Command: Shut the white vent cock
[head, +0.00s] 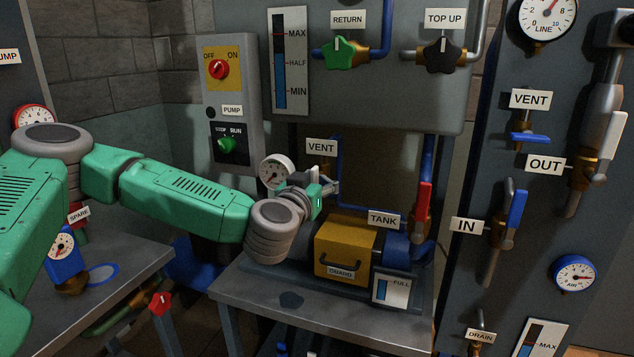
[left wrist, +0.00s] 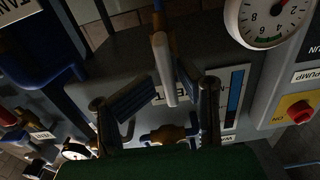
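The white vent cock's lever (left wrist: 164,68) shows in the left wrist view as a pale rounded handle below a brass body. It lies between the two fingers of my left gripper (left wrist: 170,95), which stand apart with clear gaps; I cannot tell whether either pad touches it. In the head view my left gripper (head: 326,188) is at the pipework under the left VENT label (head: 321,146) and hides most of the cock there. My right gripper is not in view.
A pressure gauge (head: 278,172) is close beside my left gripper. The yellow guard (head: 345,248) and TANK label (head: 384,219) are below it. A red lever (head: 424,205) is to the right. Another VENT label (head: 530,99) stands above a blue lever (head: 528,138) at the far right.

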